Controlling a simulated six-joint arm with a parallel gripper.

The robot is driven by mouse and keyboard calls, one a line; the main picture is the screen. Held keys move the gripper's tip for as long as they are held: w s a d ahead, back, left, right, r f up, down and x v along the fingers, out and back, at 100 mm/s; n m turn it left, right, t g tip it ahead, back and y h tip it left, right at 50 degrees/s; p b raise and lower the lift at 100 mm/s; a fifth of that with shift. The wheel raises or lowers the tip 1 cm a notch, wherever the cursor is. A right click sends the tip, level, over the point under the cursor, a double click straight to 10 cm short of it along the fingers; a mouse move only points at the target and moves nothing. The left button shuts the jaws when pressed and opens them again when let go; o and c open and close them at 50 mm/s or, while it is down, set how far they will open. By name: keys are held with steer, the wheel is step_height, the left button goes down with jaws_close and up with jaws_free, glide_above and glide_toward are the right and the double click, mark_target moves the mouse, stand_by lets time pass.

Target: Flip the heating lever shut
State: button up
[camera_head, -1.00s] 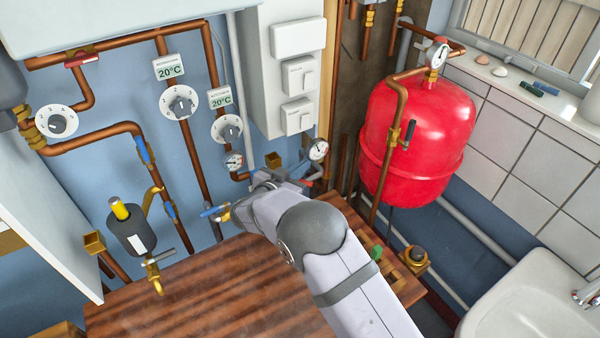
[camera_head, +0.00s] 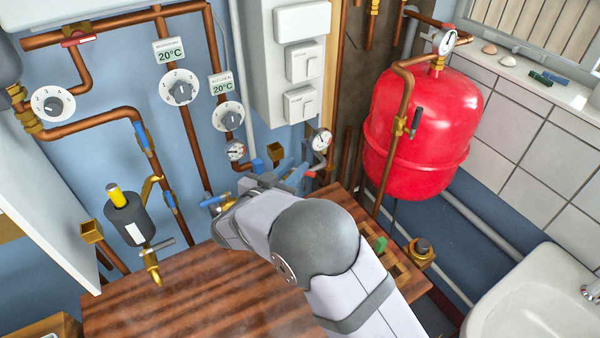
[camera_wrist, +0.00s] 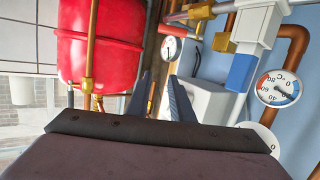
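Several lever handles show, and I cannot tell by label which one is the heating lever. A blue handle (camera_head: 258,165) stands between the two small gauges, beyond my arm. A blue handle, probably the same one, shows in the wrist view (camera_wrist: 240,72), right of my fingers and apart from them. In the head view my own arm hides most of the fingers.
A red tank (camera_head: 425,130) hangs at the right, with a dark-handled valve on its pipe. A gauge (camera_head: 321,140) sits right of the handles, another gauge (camera_head: 235,150) left. A wooden board (camera_head: 190,290) lies below my arm. A blue lever (camera_head: 142,138) is on the left pipe.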

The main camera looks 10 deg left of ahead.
steer(key=w+d+r+n+t+y+b, duration=0.15)
steer(key=w+d+n+t+y, duration=0.25)
steer(key=w+n+y, duration=0.65)
steer(key=s+d+f+n+g+y+b, duration=0.1)
steer(key=s+f+n+g+y, duration=0.15)
steer(key=s+f+n, duration=0.4)
steer(key=s+d+f+n+g+y+b, duration=0.1)
steer(key=f+n+g, duration=0.25)
steer(key=n, duration=0.55)
steer(key=shift+p+x, duration=1.25)
steer(key=shift+x, duration=2.5)
steer(key=shift+s+a, duration=0.15)
steer(key=shift+a, duration=0.05)
steer(key=shift+r, duration=0.1)
jaws_close()
